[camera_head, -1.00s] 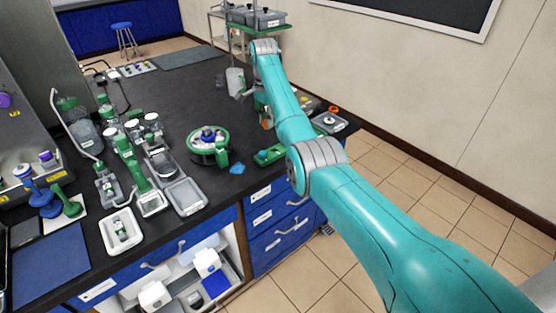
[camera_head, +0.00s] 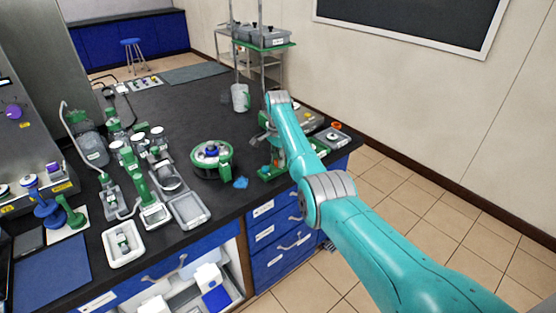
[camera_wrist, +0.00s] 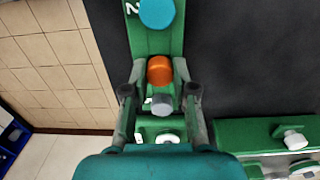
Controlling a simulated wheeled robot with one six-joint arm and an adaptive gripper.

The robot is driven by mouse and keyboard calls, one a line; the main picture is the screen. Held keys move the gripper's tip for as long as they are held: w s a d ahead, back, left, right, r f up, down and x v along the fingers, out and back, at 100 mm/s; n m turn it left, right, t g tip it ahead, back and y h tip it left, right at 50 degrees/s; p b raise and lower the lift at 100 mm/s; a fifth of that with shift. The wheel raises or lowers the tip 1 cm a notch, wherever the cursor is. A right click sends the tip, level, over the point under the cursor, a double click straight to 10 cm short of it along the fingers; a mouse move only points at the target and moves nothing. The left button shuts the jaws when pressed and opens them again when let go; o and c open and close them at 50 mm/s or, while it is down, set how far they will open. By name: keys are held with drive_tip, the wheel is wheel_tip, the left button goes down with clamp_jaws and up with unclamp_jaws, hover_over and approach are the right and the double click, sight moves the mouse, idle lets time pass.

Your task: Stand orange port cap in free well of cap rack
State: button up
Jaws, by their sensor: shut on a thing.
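The orange port cap (camera_wrist: 159,70) is between the fingertips of my gripper (camera_wrist: 159,76) in the wrist view, and the fingers are shut on it. It is over the green cap rack (camera_wrist: 150,42). A blue cap (camera_wrist: 157,12) is on the rack above it in the picture, by a white "2" mark. A grey round piece (camera_wrist: 162,104) shows just below the orange cap; I cannot tell whether it belongs to the cap or the rack. Whether the cap touches a well is hidden. In the head view the rack (camera_head: 271,172) is partly behind my arm.
A grey tray (camera_head: 335,138) with an orange ring stands right of my arm. A clear jug (camera_head: 240,97) stands behind. The bench edge is close to the rack.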

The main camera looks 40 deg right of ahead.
drive_tip(key=shift+f, duration=0.15)
drive_tip(key=o, duration=0.8)
wheel_tip(320, 180, up, 12)
drive_tip(key=shift+w+r, duration=0.1)
idle(0.8)
